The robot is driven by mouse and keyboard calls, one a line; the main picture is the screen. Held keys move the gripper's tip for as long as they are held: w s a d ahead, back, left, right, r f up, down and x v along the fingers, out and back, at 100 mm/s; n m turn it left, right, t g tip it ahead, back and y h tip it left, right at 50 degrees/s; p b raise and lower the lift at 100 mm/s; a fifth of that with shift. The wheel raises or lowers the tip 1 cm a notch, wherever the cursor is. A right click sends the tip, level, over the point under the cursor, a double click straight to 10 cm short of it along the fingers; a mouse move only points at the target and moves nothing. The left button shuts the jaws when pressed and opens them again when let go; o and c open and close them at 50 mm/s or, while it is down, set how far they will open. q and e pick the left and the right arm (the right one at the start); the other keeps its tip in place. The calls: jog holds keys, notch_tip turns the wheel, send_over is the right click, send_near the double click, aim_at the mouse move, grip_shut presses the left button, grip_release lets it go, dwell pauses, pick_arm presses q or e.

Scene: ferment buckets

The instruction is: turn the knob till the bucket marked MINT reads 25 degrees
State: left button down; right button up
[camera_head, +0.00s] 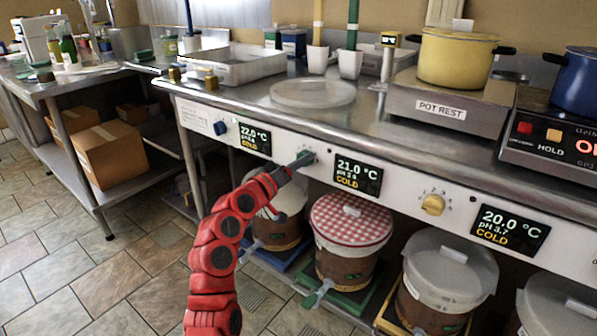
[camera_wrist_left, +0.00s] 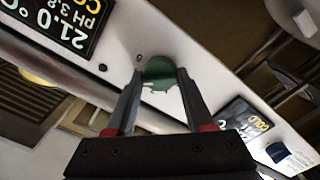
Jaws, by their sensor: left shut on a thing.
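My left gripper (camera_head: 303,160) is shut on the green knob on the white front panel; in the left wrist view the green knob (camera_wrist_left: 160,70) sits between the two fingertips (camera_wrist_left: 161,77). Right of it in the head view, a display (camera_head: 358,176) reads 21.0 °C, pH 3.8, COLD. Below that stands a bucket with a red checkered cover (camera_head: 350,217) and a green tap. Another bucket (camera_head: 281,225), on a blue base, is partly behind my left arm. I cannot read MINT on any bucket. My right gripper is not in view.
A blue knob (camera_head: 219,128) has a 22.0 °C display (camera_head: 255,138); a yellow knob (camera_head: 433,205) has a 20.0 °C display (camera_head: 510,231). Above are a steel counter, a yellow pot (camera_head: 455,60) and a tray (camera_head: 233,67). The tiled floor at left is clear.

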pick_arm(q)
jog(key=shift+f+m+b, duration=0.1)
jog(key=shift+m+b, duration=0.25)
jog(key=shift+m, duration=0.15)
jog(key=shift+c, duration=1.4)
grip_release()
jog(key=p+v, duration=0.3)
jog(key=v, duration=1.4)
jog(key=shift+s+p, duration=0.15)
jog(key=shift+p, duration=0.25)
jog(key=shift+a, duration=0.15)
